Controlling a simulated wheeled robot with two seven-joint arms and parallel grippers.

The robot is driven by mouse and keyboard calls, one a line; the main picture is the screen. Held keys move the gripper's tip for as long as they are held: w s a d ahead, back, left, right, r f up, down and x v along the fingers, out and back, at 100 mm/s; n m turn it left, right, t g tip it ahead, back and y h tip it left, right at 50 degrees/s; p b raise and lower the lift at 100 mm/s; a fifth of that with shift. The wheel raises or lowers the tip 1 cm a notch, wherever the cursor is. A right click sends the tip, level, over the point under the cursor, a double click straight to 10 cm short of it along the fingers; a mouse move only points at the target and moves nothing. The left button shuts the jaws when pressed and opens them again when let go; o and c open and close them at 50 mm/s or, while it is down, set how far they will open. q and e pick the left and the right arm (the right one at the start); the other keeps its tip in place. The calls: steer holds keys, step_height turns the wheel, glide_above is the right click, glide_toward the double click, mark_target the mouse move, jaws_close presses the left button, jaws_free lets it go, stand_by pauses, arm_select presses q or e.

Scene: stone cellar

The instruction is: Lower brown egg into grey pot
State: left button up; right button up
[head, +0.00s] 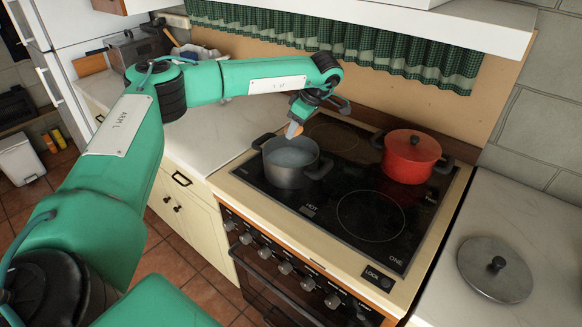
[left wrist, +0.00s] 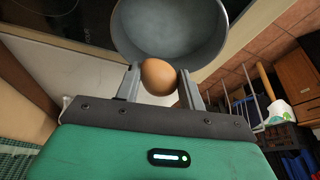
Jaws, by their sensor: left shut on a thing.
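The brown egg (left wrist: 159,77) is clasped between the two fingers of my left gripper (left wrist: 160,84) in the left wrist view. In the head view the left gripper (head: 294,124) and the egg (head: 293,130) are over the far rim of the grey pot (head: 290,173). In the left wrist view the pot (left wrist: 170,35) lies just beyond the egg. My right gripper is not in view.
A red lidded pot (head: 409,156) stands at the back right of the black stovetop (head: 335,195). A grey lid (head: 495,268) lies on the right counter (head: 545,235). The front burner is bare. A green checked curtain (head: 350,45) hangs behind, under a white shelf.

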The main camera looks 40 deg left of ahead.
arm_select(q)
steer(key=shift+s+r, duration=0.1)
steer(key=shift+s, duration=0.15)
steer(key=shift+s+a+p, duration=0.1)
steer(key=shift+s+p, duration=0.15)
steer(key=shift+p, duration=0.05)
stand_by(0.4)
steer(key=shift+f+b, duration=0.45)
steer(key=shift+f, duration=0.7)
steer(key=shift+f+b, duration=1)
steer(key=shift+f, duration=1.6)
steer(key=shift+f, duration=0.25)
